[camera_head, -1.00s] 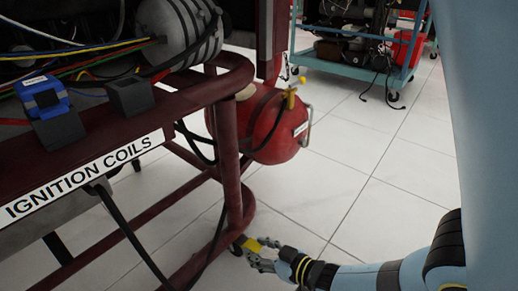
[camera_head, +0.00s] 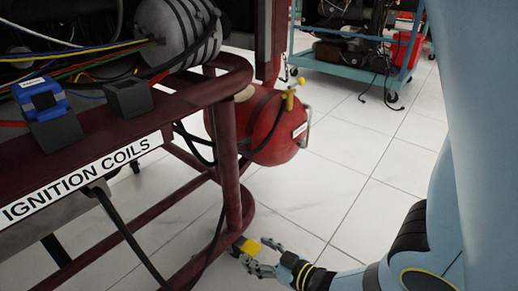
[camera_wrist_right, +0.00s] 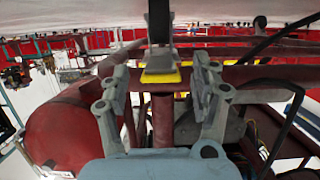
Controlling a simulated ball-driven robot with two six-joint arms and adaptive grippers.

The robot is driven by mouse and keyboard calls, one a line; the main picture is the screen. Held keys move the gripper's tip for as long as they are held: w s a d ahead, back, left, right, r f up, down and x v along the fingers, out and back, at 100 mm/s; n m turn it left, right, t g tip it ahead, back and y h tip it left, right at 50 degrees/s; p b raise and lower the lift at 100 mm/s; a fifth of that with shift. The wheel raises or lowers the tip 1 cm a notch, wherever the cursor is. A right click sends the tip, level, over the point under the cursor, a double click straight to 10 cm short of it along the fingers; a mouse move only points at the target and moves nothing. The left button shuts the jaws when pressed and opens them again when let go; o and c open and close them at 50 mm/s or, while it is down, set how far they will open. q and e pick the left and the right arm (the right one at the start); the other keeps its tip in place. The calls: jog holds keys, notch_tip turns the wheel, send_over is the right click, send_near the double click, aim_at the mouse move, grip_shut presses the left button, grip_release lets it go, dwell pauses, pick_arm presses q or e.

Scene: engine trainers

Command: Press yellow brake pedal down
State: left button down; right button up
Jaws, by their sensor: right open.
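The yellow brake pedal (camera_head: 251,246) is low on the dark red engine stand, near the foot of its corner post. In the right wrist view the pedal (camera_wrist_right: 160,75) shows as a yellow-edged pad between my two fingers. My right gripper (camera_head: 260,257) is open right beside the pedal, its fingers spread. In the right wrist view the open right gripper (camera_wrist_right: 160,84) has one finger on each side of the pad. I cannot tell whether a finger touches it. My left gripper is not in view.
The red engine stand (camera_head: 230,170) fills the left, with hanging black cables near the pedal. A red tank (camera_head: 270,125) sits behind the post. A teal cart (camera_head: 345,62) stands at the back. The tiled floor (camera_head: 340,180) is clear on the right.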

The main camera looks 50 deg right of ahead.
jog(key=a+v, duration=0.1)
jog(key=v, duration=1.1)
jog(key=shift+d, duration=0.4)
jog(key=shift+r, duration=0.1)
